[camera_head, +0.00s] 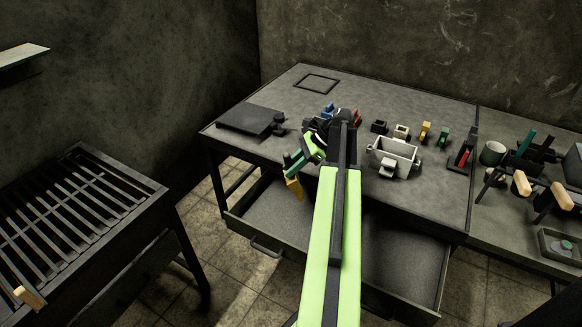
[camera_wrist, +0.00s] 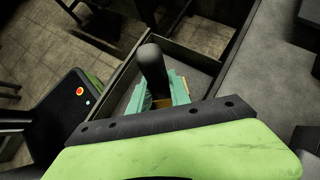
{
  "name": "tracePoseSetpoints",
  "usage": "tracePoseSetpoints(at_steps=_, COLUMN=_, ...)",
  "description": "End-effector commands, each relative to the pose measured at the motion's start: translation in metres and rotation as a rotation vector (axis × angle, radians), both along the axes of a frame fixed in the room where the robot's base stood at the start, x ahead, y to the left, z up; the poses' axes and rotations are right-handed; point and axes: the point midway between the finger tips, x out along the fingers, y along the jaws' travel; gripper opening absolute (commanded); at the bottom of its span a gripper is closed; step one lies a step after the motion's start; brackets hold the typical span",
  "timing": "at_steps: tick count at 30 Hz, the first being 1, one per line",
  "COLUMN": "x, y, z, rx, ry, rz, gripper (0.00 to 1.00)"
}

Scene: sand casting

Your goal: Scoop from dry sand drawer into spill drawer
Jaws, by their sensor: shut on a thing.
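My gripper (camera_head: 300,160) has green fingers and hangs over the front edge of the workbench, above the open left drawer (camera_head: 262,222). It is shut on a tool with a yellow-orange part (camera_head: 294,190) that points down. In the wrist view the teal fingers (camera_wrist: 165,92) close around it, and a dark rounded handle-like part (camera_wrist: 152,62) sticks up between them. The scoop's bowl cannot be made out. A second open drawer (camera_head: 402,272) lies to the right, partly behind my arm. Both show grey insides; which holds dry sand cannot be told.
A workbench (camera_head: 345,85) carries a dark flat plate (camera_head: 250,120), a pale box (camera_head: 393,158) and several small coloured items. A slatted grate table (camera_head: 75,215) stands at left. A side table at right holds a mug (camera_head: 492,153) and wooden-handled tools. Tiled floor lies between.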

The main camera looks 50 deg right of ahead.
Motion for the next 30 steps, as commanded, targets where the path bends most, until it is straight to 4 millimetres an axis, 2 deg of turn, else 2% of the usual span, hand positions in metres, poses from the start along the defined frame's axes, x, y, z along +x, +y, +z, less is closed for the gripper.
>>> tracePoseSetpoints(at_steps=1, x=0.0, y=0.003, z=0.015, rx=-0.038, ry=0.025, rz=0.003, gripper=0.0)
tracePoseSetpoints(at_steps=8, x=0.001, y=0.005, z=0.028, rx=-0.339, ry=0.23, rz=0.007, gripper=0.0)
tracePoseSetpoints(at_steps=19, x=0.003, y=0.002, z=0.026, rx=-0.882, ry=0.602, rz=0.006, gripper=0.0)
tracePoseSetpoints(at_steps=23, x=0.002, y=0.0, z=0.029, rx=-0.964, ry=0.662, rz=0.002, gripper=0.0)
tracePoseSetpoints(at_steps=30, x=0.001, y=-0.002, z=0.032, rx=-0.969, ry=0.668, rz=-0.001, gripper=0.0)
